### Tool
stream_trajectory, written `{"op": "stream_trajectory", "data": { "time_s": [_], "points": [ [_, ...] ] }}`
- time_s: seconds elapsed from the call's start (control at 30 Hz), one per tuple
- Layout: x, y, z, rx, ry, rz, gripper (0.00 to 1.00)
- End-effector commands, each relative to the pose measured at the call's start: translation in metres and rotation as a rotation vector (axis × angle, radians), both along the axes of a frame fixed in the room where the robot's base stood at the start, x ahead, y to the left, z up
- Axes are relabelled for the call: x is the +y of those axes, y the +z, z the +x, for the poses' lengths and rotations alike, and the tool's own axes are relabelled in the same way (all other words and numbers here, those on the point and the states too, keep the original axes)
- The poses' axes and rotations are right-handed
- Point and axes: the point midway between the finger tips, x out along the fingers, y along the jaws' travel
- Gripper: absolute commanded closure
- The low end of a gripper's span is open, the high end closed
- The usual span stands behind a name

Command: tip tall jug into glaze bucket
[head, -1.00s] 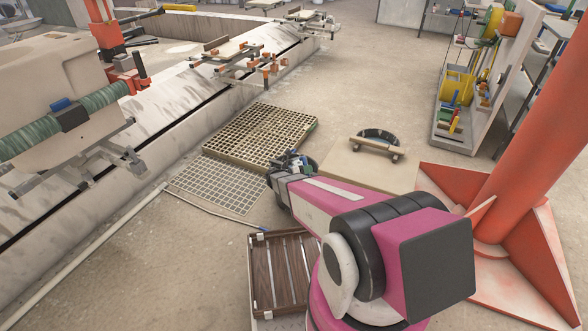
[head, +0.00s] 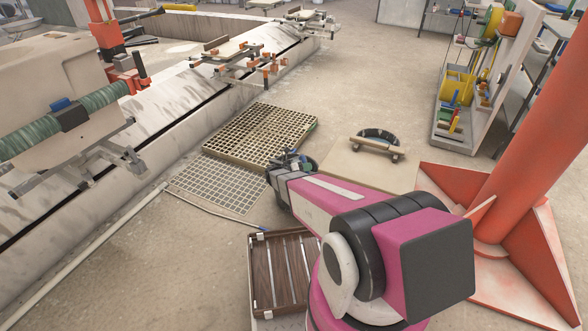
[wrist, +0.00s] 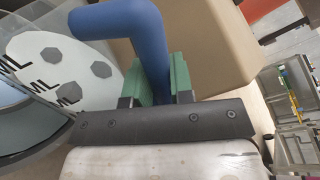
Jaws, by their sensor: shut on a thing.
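In the wrist view my gripper (wrist: 157,76) has its green pads shut on a blue handle (wrist: 148,30), one pad on each side. The handle bends to the left at the top. Left of it is a white rounded face (wrist: 30,58) with "ML" lettering and grey spots, which looks like part of the tall jug. A pale blue-grey surface with a dark curved edge shows at the lower left; I cannot tell whose it is. In the head view my gripper (head: 280,168) is beside a dark round rim (head: 305,164), possibly the glaze bucket's. My arm hides most of the jug.
A tan board or box top (head: 365,165) lies right of my gripper, with a dark ring on a small wheeled stand (head: 378,140) behind. Floor gratings (head: 258,134) lie to the left. A slatted wooden crate (head: 280,272) and an orange column (head: 530,130) flank my arm.

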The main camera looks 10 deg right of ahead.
Motion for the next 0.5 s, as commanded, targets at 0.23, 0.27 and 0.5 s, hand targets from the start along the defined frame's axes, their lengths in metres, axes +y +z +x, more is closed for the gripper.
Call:
{"op": "stream_trajectory", "data": {
  "time_s": [0.23,0.27,0.5],
  "points": [
    [0.0002,0.0020,0.0017,0.025,0.000,-0.007,1.00],
    [0.0003,0.0021,0.0018,0.029,0.000,-0.006,1.00],
    [0.0005,0.0030,0.0033,0.053,0.000,-0.011,1.00]
  ]
}}
